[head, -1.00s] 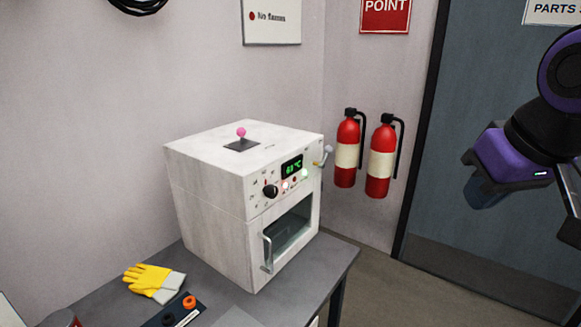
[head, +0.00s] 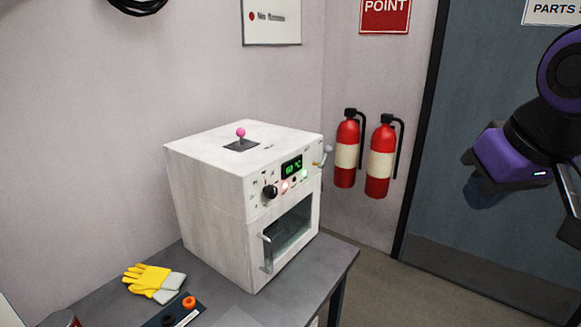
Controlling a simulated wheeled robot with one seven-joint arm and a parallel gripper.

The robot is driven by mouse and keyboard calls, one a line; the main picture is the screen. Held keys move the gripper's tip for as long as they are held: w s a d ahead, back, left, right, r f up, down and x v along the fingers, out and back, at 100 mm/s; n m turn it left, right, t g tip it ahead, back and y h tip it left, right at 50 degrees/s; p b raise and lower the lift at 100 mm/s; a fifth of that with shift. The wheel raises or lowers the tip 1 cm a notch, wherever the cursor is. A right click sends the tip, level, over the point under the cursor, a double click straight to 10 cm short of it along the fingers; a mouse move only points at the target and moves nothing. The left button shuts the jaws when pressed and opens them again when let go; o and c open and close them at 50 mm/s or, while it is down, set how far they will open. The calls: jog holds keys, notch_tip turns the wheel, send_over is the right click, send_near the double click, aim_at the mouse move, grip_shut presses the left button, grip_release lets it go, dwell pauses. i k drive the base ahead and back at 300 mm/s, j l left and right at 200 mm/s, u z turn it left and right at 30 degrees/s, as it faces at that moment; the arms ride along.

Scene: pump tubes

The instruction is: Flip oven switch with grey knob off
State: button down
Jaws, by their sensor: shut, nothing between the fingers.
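The white oven (head: 215,205) stands on the grey table. A lever switch with a grey knob (head: 328,149) sticks out at the upper right edge of its front, on a brass-coloured stem. Another switch with a pink knob (head: 240,132) stands on a dark plate on the oven's top. My gripper (head: 484,192) hangs at the right in front of the dark door, well apart from the oven and the grey knob. It is shut and empty; its fingertips are dark and hard to make out.
The oven front has a black dial (head: 270,191), a green display (head: 291,167) and a door handle (head: 267,252). Yellow gloves (head: 152,280) lie on the table (head: 315,275). Two red fire extinguishers (head: 381,165) hang behind the oven's right side. Space between oven and gripper looks clear.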

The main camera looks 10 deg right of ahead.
aim_at(328, 150)
jog(key=l+u, duration=0.5)
jog(key=l, duration=1)
jog(key=i+j+z, duration=0.15)
jog(key=i, duration=0.7)
